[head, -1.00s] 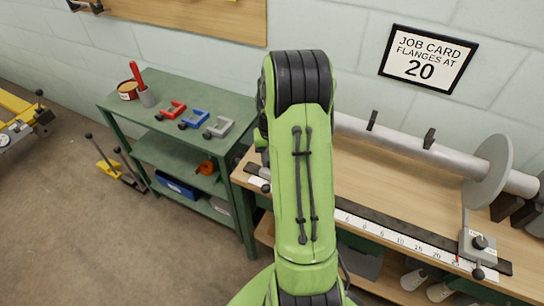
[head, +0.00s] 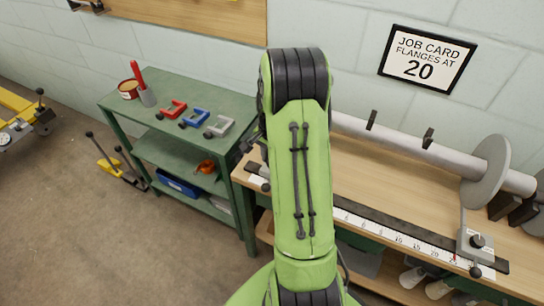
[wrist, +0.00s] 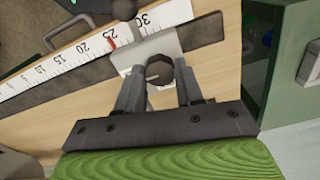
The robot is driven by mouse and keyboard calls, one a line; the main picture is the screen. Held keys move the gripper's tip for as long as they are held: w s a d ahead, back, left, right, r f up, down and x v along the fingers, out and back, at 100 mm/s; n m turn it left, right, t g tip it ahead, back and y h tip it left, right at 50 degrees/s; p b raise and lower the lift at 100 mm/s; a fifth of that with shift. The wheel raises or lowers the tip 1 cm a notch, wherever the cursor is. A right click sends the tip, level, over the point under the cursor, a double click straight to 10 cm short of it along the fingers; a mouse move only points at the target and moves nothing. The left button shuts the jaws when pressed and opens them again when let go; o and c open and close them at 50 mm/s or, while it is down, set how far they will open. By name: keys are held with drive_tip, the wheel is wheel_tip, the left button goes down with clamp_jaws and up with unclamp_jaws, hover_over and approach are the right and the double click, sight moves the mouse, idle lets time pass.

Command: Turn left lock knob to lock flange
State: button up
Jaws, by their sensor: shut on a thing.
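The dark round left lock knob (wrist: 159,69) sits on a grey carriage (wrist: 148,47) in the wrist view. My gripper (wrist: 160,80) has its two fingers around the knob, one on each side, and is shut on it. A light line shows on the knob's face. A red pointer (wrist: 111,43) stands at the scale (wrist: 60,62) near the 25 mark. In the head view my own arm hides the gripper, this knob and the left flange. The right flange (head: 487,172) stands on the grey beam, with its own knob (head: 478,240) below.
A job card (head: 427,57) on the wall reads flanges at 20. A dark ball-ended handle (wrist: 124,9) stands beyond the knob. A green cart (head: 231,105) with red, blue and grey clamp-like pieces is left of the wooden bench (head: 400,190).

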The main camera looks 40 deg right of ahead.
idle(0.3)
drive_tip(key=o, duration=1)
drive_tip(key=shift+o, duration=0.2)
wheel_tip(320, 180, up, 16)
drive_tip(key=p, duration=0.4)
drive_tip(key=shift+f, duration=0.1)
